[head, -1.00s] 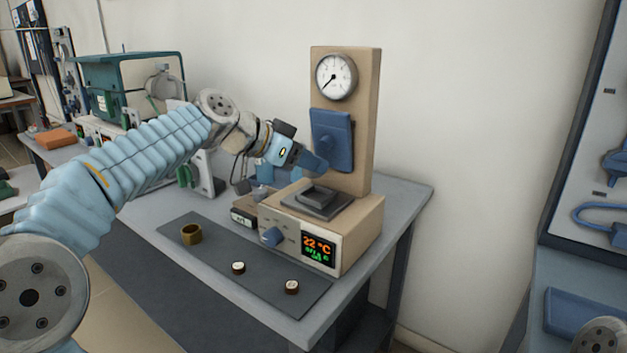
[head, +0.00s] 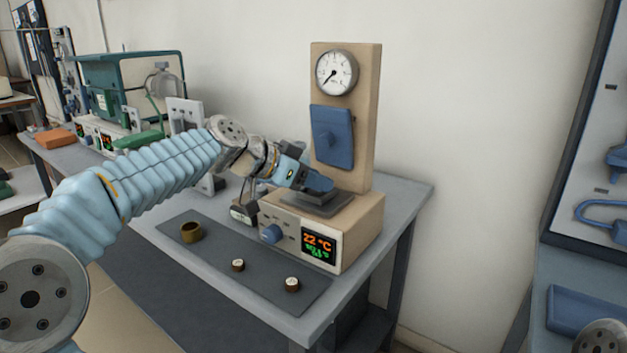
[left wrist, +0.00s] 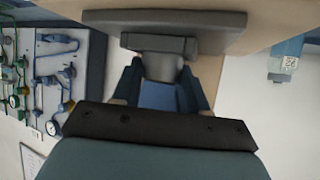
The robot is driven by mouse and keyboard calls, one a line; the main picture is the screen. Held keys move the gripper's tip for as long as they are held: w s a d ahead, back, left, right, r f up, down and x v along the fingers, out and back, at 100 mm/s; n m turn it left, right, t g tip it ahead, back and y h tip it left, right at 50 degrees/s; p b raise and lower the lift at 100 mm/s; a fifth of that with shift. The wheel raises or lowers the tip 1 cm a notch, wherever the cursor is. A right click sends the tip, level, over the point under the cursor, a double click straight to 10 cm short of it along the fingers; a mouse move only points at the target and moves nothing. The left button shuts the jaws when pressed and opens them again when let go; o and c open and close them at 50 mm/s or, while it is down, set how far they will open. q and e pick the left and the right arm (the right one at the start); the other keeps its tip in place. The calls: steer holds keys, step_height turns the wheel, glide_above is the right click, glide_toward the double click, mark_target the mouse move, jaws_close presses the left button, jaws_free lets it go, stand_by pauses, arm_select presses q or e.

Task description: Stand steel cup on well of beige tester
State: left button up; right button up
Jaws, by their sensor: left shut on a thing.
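The beige tester (head: 360,225) stands on the grey bench, with its dark plate and raised well block (head: 335,208) on top of the base. My left gripper (head: 318,183) is low over the well block, in front of the tester's column. In the left wrist view, its blue fingers (left wrist: 161,85) are shut on the steel cup (left wrist: 162,67), a grey rounded shape right beside the well block (left wrist: 150,42). I cannot tell whether cup and block touch. In the head view the cup is hidden by the gripper. My right gripper is not in view.
A blue plate (head: 331,137) and a dial gauge (head: 336,72) are on the tester's column above the gripper. A brass cup (head: 191,232) and two small pieces (head: 238,265) are on the dark mat (head: 265,290). A green-framed apparatus (head: 127,85) stands at the back left.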

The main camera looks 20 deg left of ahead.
arm_select(q)
steer(key=shift+f, duration=0.45)
steer(key=o, duration=1.2)
steer(key=shift+f, duration=0.2)
steer(key=shift+c, duration=0.2)
steer(key=shift+d, duration=0.1)
steer(key=shift+r, duration=0.35)
steer(key=shift+r+p, duration=0.45)
steer(key=shift+p, duration=0.35)
steer(key=b+v, duration=0.1)
steer(key=v, duration=1.1)
steer(key=shift+r, duration=0.15)
steer(key=shift+w, duration=0.1)
